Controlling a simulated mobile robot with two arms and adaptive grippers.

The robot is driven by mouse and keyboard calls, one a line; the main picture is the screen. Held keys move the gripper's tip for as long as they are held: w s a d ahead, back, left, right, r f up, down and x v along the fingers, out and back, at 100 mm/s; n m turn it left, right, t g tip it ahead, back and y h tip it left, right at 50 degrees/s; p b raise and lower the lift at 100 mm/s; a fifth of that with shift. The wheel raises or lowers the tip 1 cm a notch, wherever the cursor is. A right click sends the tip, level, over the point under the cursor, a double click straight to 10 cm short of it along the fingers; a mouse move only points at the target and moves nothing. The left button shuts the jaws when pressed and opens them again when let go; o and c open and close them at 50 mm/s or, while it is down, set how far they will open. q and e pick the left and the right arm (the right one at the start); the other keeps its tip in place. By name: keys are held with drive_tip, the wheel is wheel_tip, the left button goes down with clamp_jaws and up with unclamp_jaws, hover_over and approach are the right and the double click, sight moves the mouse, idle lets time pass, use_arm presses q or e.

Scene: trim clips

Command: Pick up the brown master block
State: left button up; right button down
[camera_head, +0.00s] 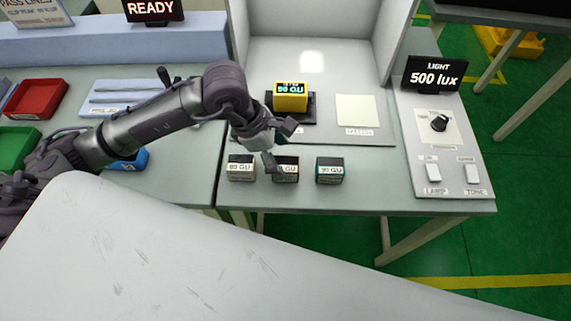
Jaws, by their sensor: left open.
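Three small labelled blocks stand in a row near the front edge of the grey bench. The middle one, the brown master block (287,174), has a dark top and a pale label, and my gripper partly covers it. A cream block (241,168) stands to its left and a teal block (329,171) to its right. My left gripper (280,146) is open, with its fingers over and just behind the middle block. I cannot tell whether a finger touches it. My right gripper is not in view.
A yellow gauge (291,97) sits on a dark pad inside the light booth, beside a cream card (357,111). A control panel (439,150) with a knob and switches is at the right. Red (36,98) and green (17,146) trays lie at the left.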

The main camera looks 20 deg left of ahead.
sight(285, 163)
use_arm(q)
drive_tip(key=p+x, duration=0.1)
drive_tip(key=x, duration=0.2)
drive_tip(key=shift+s+d+f, duration=0.1)
drive_tip(key=shift+f, duration=0.3)
drive_tip(key=c, duration=1.3)
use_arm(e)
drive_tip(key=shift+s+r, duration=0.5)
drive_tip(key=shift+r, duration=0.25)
